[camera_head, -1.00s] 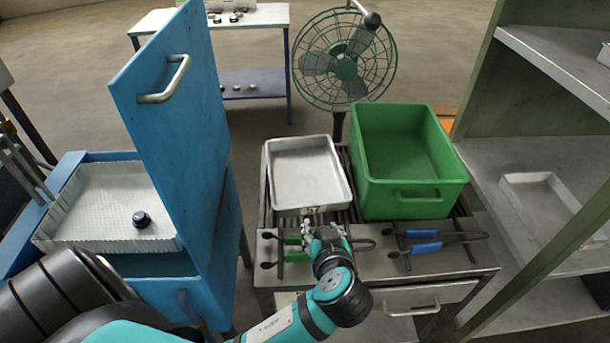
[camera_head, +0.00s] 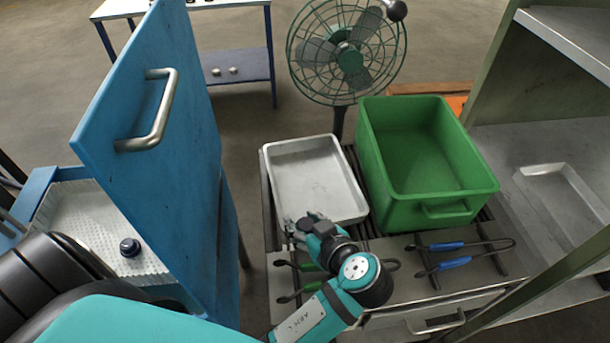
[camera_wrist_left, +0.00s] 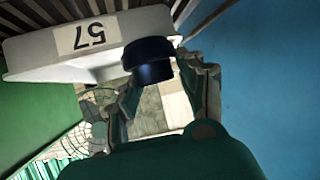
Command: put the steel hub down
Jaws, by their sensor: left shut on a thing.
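My left gripper (camera_head: 297,226) is at the front left corner of the pale metal tray (camera_head: 310,178) in the head view. In the left wrist view the gripper (camera_wrist_left: 162,85) is shut on the steel hub (camera_wrist_left: 148,60), a short dark blue-black cylinder with a wider rim. The hub shows in front of the tray's wall (camera_wrist_left: 100,38), which carries the label 57. I cannot tell whether hub and tray touch. In the head view the held hub is hidden by the gripper. A similar dark hub (camera_head: 130,247) sits on a white perforated tray (camera_head: 88,228) at left.
A green bin (camera_head: 478,190) stands right of the tray. Green-handled and blue-handled tongs (camera_head: 450,263) lie in front. The open blue door (camera_head: 185,190) rises at left. A fan (camera_head: 348,58) stands behind, and a shelf unit (camera_head: 535,140) is at right. The metal tray looks empty.

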